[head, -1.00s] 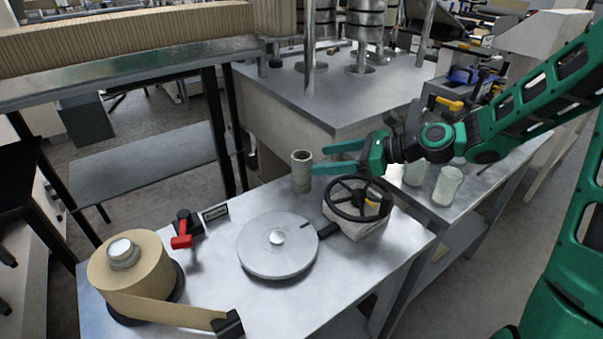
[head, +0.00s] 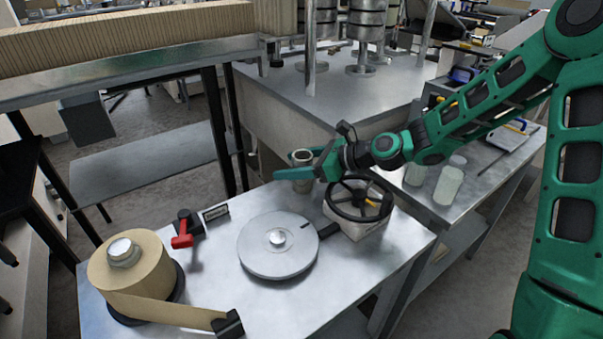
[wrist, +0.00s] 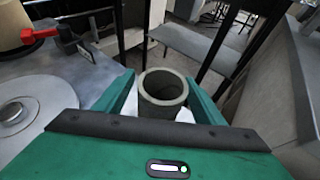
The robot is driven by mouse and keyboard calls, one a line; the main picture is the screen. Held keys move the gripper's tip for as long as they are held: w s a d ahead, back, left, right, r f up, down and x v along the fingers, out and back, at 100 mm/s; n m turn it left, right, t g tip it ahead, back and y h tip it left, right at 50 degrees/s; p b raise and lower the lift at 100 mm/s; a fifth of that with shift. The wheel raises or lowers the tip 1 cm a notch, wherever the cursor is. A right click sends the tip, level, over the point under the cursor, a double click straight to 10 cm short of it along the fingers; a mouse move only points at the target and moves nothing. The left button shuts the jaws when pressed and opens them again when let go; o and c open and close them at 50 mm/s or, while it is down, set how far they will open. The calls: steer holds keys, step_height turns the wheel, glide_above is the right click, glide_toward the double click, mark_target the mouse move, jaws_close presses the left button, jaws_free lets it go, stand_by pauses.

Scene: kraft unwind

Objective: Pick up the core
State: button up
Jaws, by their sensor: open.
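The core (head: 303,178) is a short grey-brown hollow tube standing upright at the far edge of the metal table. In the wrist view its open top (wrist: 163,88) shows between my two green fingers. My gripper (head: 296,166) is open, with one finger on each side of the core. In the head view the near finger hides part of the core's side. I cannot tell whether either finger touches it.
A black handwheel (head: 357,197) on a pale block stands close right of the core. A round grey disc (head: 262,252), a red-handled clamp (head: 182,240) and a kraft paper roll (head: 140,275) occupy the table (head: 290,313).

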steer(key=shift+w+a+f, duration=0.15)
steer(key=shift+a+f, duration=0.05)
steer(key=shift+a, duration=0.15)
steer(key=c, duration=1.1)
steer(key=shift+c, duration=0.2)
steer(key=shift+r, duration=0.15)
